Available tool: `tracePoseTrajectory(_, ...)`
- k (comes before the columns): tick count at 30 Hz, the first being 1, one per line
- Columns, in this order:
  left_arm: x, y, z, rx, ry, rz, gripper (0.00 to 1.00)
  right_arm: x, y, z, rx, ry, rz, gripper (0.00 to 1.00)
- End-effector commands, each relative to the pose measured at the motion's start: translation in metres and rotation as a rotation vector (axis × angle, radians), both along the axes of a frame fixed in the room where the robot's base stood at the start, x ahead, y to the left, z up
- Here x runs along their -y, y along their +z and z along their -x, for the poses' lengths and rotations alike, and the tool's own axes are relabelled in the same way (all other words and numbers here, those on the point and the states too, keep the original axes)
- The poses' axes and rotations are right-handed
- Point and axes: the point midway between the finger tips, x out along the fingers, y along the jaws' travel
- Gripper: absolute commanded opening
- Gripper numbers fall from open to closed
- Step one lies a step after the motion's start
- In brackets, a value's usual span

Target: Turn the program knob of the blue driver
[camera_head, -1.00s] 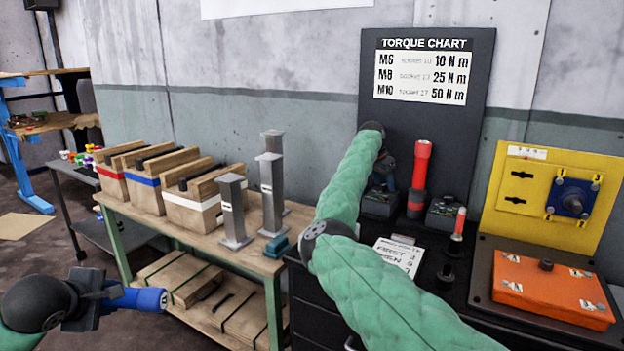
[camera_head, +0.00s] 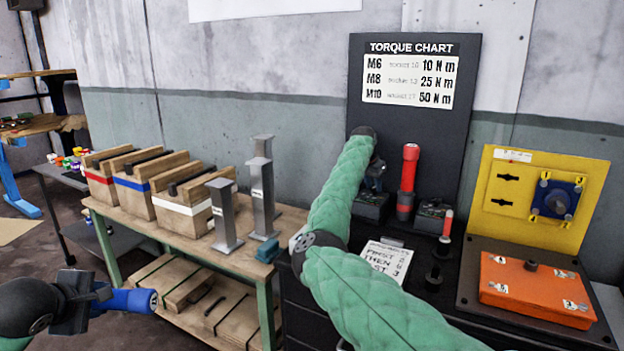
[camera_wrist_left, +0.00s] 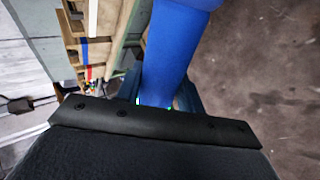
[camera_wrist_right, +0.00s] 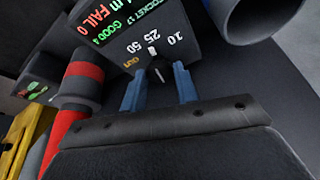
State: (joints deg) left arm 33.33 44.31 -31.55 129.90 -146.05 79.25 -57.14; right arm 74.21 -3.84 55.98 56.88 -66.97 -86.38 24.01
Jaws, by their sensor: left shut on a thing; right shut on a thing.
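My left gripper (camera_head: 90,301) is shut on the blue driver (camera_head: 133,301), held left of the bench; the driver's blue body also fills the top of the left wrist view (camera_wrist_left: 170,50). My right gripper (camera_wrist_right: 157,80) is shut on the small black program knob (camera_wrist_right: 158,70) of a dark dock. Marks 10, 25, 50 and OUT lie around the knob, and a lit display shows above it. Which mark the knob points at is hard to tell. In the head view this dock (camera_head: 371,208) is partly hidden behind my right arm.
A red driver (camera_head: 409,167) stands upright in its own dock, right of my right gripper. Farther right are an orange plate (camera_head: 530,287) and a yellow panel (camera_head: 505,222). A wooden table (camera_head: 190,246) with crates and metal posts stands at left.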

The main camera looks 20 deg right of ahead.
Motion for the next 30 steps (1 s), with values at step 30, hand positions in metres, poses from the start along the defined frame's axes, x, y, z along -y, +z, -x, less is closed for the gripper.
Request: tracePoseTrajectory(30,0.0,0.078,0.0,0.003,0.0,0.001,0.0,0.003,0.002,0.003,0.002,0.547,0.0,0.08)
